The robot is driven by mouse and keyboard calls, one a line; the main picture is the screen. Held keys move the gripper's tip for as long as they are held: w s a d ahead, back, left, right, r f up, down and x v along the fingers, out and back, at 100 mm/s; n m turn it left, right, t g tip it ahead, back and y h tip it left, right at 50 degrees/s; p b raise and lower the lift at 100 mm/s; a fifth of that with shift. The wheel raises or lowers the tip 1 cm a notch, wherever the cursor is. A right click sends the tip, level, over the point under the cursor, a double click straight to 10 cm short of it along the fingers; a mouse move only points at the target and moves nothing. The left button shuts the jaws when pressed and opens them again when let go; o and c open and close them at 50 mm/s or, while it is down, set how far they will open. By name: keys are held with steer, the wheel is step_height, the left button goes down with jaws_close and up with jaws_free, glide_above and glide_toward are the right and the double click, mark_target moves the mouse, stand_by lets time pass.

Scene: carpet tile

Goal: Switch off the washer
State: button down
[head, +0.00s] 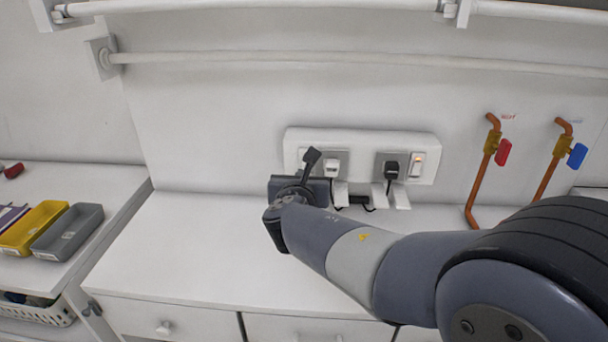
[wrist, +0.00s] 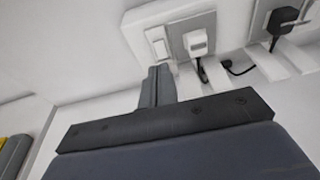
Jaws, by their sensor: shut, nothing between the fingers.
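No washer shows in either view. A white socket panel (head: 362,141) is on the wall above the counter. It holds a white plug (head: 331,168) on the left and a black plug (head: 391,171) with a lit switch (head: 417,164) on the right. In the wrist view, another switch (wrist: 158,46) sits left of the white plug (wrist: 197,42); my gripper hides it in the head view. My gripper (head: 313,154) is shut and empty in front of the panel's left part. In the wrist view its fingertips (wrist: 159,69) are just below the left switch; whether they touch it I cannot tell.
Rails (head: 350,60) run along the wall above. Copper pipes with a red valve handle (head: 503,152) and a blue one (head: 577,155) are at right. Yellow (head: 33,228) and grey (head: 68,232) bins stand at left. The white counter (head: 190,250) is clear at left.

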steer(key=shift+r+v, duration=0.15)
steer(key=shift+v, duration=0.8)
steer(key=shift+r+v, duration=0.15)
steer(key=shift+v, duration=0.8)
steer(key=shift+w, duration=0.1)
